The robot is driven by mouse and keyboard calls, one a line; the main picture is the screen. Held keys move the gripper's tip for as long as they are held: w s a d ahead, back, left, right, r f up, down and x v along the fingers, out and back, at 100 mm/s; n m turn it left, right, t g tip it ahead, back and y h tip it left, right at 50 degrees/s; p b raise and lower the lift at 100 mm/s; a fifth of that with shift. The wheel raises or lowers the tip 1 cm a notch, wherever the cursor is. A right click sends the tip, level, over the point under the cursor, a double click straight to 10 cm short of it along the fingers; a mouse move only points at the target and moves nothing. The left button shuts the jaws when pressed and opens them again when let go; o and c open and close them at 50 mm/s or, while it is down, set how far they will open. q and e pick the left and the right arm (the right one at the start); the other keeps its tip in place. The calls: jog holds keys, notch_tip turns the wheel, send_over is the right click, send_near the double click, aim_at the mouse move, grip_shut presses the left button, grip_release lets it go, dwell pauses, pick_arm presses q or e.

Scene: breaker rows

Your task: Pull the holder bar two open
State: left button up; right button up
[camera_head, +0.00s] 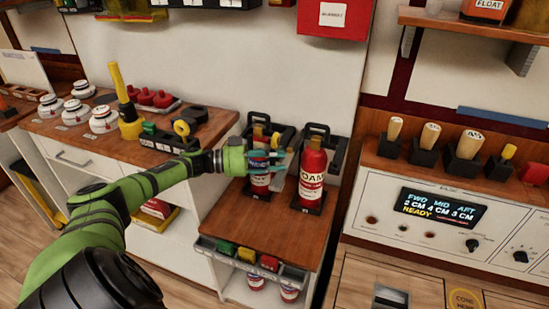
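Two black holders stand side by side on the wooden counter, each with a red bottle in it. The right holder (317,128) has a black bar loop at its top, and its bottle (312,178) has a white "FOAM" label. The left holder (257,118) holds a similar bottle (260,184), partly hidden behind my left gripper. My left gripper (281,161) reaches in from the left, with its teal fingers apart across the left bottle's upper part, pointing towards the right bottle. I cannot tell whether the fingers touch anything. My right gripper is out of view.
A rack with green, yellow and red blocks (246,254) hangs at the counter's front edge. A control panel (441,209) stands on the right, below handled tools (465,153). White round items and a yellow-black tool (128,122) are on the left counter. Bare counter (239,215) lies before the holders.

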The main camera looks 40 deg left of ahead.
pick_arm(q)
notch_tip(320, 180, up, 10)
dwell(0.6)
dwell(0.4)
